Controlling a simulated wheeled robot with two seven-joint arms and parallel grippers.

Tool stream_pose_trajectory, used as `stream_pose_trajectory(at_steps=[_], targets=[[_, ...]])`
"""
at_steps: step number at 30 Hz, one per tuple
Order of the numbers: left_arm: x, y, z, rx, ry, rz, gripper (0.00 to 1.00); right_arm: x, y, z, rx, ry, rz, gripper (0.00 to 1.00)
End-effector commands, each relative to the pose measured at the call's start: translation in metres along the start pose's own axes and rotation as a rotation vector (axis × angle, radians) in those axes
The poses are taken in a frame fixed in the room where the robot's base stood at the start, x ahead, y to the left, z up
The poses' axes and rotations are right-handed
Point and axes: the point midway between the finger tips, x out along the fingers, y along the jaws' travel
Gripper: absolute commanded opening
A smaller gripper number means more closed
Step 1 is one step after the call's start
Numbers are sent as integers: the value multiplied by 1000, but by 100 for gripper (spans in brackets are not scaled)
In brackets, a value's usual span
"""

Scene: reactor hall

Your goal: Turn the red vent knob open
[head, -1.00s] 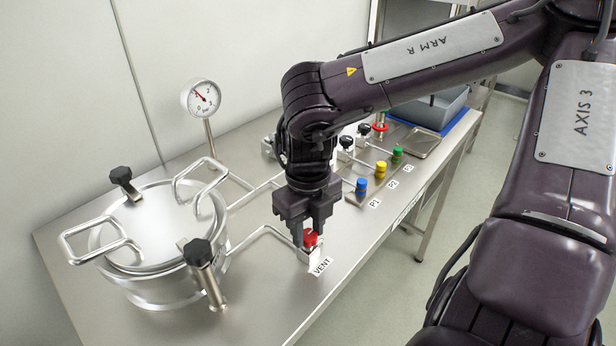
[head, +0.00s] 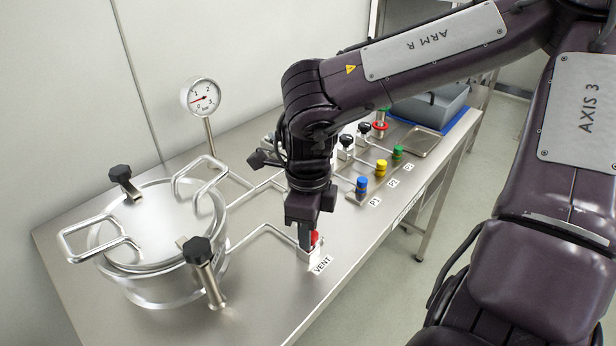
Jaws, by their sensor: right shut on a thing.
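The red vent knob (head: 314,238) sits on a small metal block behind the VENT label (head: 322,264), near the front edge of the steel table. My right gripper (head: 309,240) points straight down and is shut on the knob; its fingers hide most of it. A steel pipe runs from the vent block to the lidded steel vessel (head: 158,225) on the left. The pressure gauge (head: 204,97) stands behind the vessel, its needle pointing to the left, at the low end of the scale. My left gripper is not in view.
Blue (head: 361,187), yellow (head: 381,168) and green (head: 397,153) knobs stand in a row to the right, near labels P1 to P3. Black-handled valves (head: 346,142) are behind them. A grey bin (head: 430,104) is at the far end. The table front left of the vent is clear.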

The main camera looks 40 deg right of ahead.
Motion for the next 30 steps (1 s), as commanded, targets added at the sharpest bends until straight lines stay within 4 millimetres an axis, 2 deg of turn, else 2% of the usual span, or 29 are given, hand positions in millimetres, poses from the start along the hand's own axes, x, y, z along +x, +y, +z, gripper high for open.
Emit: stream_pose_trajectory(at_steps=[14, 15, 19, 27, 30], targets=[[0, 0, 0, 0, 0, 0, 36, -1, -1, 0, -11, -1, -3, 9], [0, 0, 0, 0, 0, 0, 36, -1, -1, 0, -11, -1, -3, 36], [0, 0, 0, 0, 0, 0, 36, -1, -1, 0, -11, -1, -2, 53], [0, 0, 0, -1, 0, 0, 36, -1, 0, 0, -11, -1, -1, 53], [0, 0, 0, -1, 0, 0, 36, -7, -1, 1, -12, -3, -4, 53]])
